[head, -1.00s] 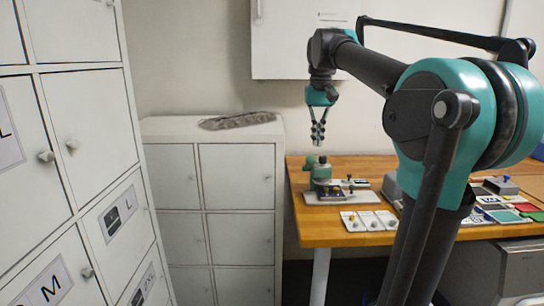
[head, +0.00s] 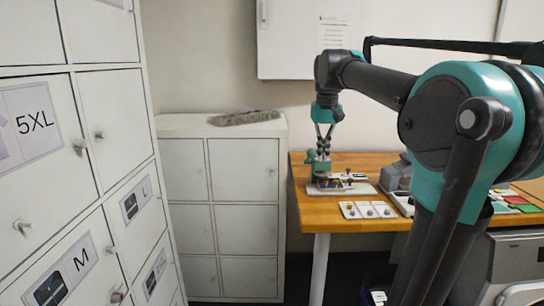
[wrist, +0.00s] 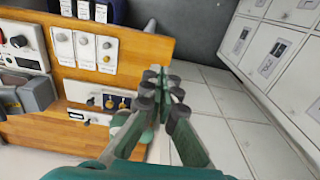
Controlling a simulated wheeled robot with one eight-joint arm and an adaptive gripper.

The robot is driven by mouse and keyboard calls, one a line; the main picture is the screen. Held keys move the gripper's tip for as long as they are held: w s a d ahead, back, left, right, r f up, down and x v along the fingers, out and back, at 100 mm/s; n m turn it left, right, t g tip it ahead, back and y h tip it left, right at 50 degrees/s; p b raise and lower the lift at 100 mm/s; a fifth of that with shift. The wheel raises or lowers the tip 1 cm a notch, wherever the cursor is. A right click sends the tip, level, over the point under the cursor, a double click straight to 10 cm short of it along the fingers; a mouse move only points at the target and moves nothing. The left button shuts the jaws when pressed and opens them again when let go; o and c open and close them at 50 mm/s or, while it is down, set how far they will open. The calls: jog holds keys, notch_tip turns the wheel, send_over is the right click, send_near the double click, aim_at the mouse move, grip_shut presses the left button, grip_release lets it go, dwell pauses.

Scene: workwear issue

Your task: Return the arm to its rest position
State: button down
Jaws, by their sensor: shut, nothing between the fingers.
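My gripper (head: 329,142) hangs at the end of my arm, fingers pointing down, in front of the wall and over the left end of the wooden table. In the wrist view my gripper (wrist: 162,92) has its fingers together with nothing between them. In the head view it overlaps the green and grey device on the table. I cannot tell the exact gap between them from this view.
The wooden table (head: 318,212) carries a green device (head: 318,168), a row of small white plates (head: 368,210) and coloured cards. Lockers (head: 115,105) stand close on the left. A low white cabinet (head: 245,205) with a grey cloth (head: 243,117) stands behind.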

jog(key=s+d+f+t, duration=0.1)
jog(key=s+f, duration=0.5)
jog(key=f, duration=0.5)
jog(key=s+d+f+t, duration=0.1)
jog(key=s+f, duration=0.6)
jog(key=f, duration=0.5)
jog(key=s+d+f+t, duration=0.1)
jog(key=s+f, duration=0.5)
jog(key=f, duration=0.5)
jog(key=shift+s+d+f+t, duration=0.25)
jog(key=shift+s+d+t, duration=0.05)
jog(key=shift+d+t, duration=0.1)
